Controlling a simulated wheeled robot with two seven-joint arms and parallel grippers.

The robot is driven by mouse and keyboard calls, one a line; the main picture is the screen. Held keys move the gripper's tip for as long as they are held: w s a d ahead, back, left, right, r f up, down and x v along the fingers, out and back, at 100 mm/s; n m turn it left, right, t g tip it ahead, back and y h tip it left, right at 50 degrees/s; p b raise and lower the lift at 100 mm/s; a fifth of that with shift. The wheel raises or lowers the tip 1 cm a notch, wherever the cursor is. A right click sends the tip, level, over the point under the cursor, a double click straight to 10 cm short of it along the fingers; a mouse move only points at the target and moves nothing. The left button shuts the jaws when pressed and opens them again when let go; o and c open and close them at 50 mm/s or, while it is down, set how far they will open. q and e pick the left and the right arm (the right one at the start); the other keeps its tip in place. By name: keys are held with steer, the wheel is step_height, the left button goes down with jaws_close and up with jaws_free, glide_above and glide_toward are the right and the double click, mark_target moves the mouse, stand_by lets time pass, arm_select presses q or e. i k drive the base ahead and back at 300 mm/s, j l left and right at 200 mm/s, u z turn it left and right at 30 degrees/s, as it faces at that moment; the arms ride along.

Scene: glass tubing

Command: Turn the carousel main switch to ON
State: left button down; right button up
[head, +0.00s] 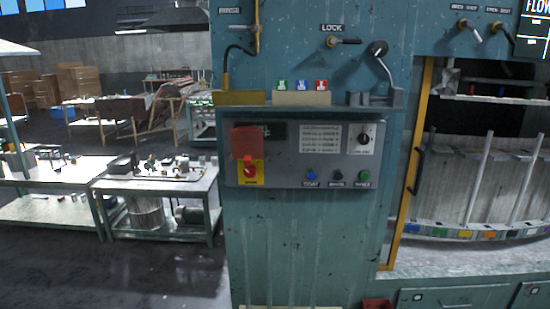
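A grey control panel (298,154) is mounted on the front of a teal metal cabinet (290,230). On its left side a red rotary knob (249,171) sits on a yellow plate, the look of a main switch. Its pointer direction is too small to read. A red flap or cover (246,142) stands just above the knob and overlaps part of a dark display (274,131). A black rotary knob (364,139) on a white plate is at the panel's upper right. Neither of my grippers is in view.
Blue, dark and green buttons (311,176) line the panel's bottom. A shelf (380,101) with small coloured blocks and a lever juts out above it. A yellow-framed opening with a rack (470,232) is at right. Workbenches (160,190) stand at left. Space directly before the panel looks clear.

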mark_target(250, 171)
steer(key=z, duration=0.8)
steer(key=i+j+z, duration=0.15)
steer(key=j+z, duration=0.3)
steer(key=i+j+z, duration=0.1)
steer(key=j+z, duration=1.25)
steer(key=k+j, duration=0.1)
steer(key=j, duration=0.3)
steer(key=k+j+z, duration=0.15)
steer(key=j, duration=0.65)
steer(key=k+j+z, duration=0.1)
steer(key=j, duration=0.3)
steer(key=k+j+z, duration=0.1)
steer(key=k+j, duration=0.15)
steer(key=j, duration=0.15)
steer(key=k+j, duration=0.15)
steer(key=j, duration=0.2)
steer(key=k+j+z, duration=0.1)
steer(key=j, duration=0.3)
steer(key=k+j, duration=0.15)
steer(key=j, duration=0.15)
steer(key=k+j, duration=0.1)
steer(key=j, duration=0.2)
steer(key=k+j, duration=0.15)
steer(key=j, duration=0.15)
steer(key=i+l+u, duration=0.25)
steer(key=l+u, duration=0.25)
